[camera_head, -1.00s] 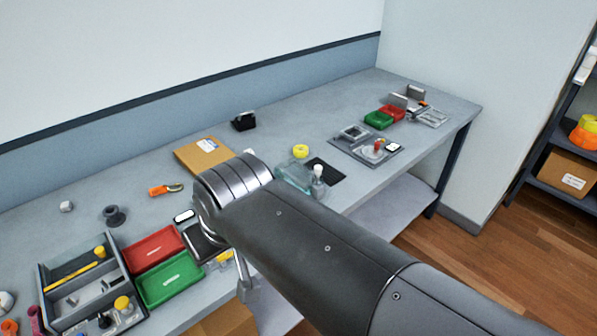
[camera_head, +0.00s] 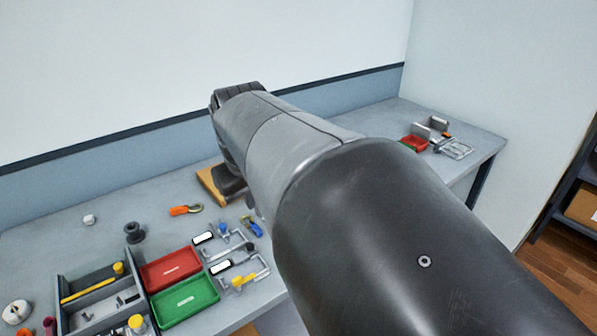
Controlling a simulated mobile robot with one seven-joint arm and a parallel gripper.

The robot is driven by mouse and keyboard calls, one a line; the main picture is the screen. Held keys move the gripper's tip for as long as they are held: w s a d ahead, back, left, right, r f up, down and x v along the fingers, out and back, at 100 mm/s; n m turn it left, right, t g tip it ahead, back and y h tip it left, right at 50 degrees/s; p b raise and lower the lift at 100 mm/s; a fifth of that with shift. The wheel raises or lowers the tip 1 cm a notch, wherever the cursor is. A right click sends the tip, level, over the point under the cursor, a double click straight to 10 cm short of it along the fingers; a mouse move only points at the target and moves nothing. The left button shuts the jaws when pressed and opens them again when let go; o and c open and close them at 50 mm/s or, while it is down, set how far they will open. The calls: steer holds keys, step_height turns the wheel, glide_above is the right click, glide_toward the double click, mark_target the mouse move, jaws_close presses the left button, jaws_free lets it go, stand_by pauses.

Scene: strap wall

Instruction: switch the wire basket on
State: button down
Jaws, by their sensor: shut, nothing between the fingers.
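I cannot make out a wire basket for certain. Two metal wire-like fittings lie right of the trays: one with a blue part (camera_head: 223,229) and a white label, one with a yellow part (camera_head: 242,282) and a white label. A pale wire frame (camera_head: 456,149) lies at the far right end of the bench. My arm crosses the middle of the view and its wrist is over the bench near the back wall. My gripper fingers are hidden behind the arm.
A red tray (camera_head: 170,270) and a green tray (camera_head: 185,300) stand beside a grey divided box (camera_head: 60,295). An orange-handled tool (camera_head: 183,210) and a dark spool (camera_head: 134,233) lie behind them. My arm hides the bench's middle.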

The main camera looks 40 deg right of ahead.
steer(key=w+d+g, duration=0.1)
steer(key=w+d, duration=0.3)
steer(key=d, duration=0.4)
steer(key=w+d+g, duration=0.1)
steer(key=w+d, duration=0.2)
steer(key=d, duration=0.4)
steer(key=d+f+g+y, duration=0.1)
steer(key=d+f, duration=0.1)
steer(key=d, duration=1.4)
steer(key=shift+f+y, duration=0.3)
steer(key=shift+f, duration=0.05)
step_height(320, 180, down, 14)
steer(key=shift+w, duration=0.1)
steer(key=shift+f, duration=2.25)
steer(key=shift+a, duration=0.1)
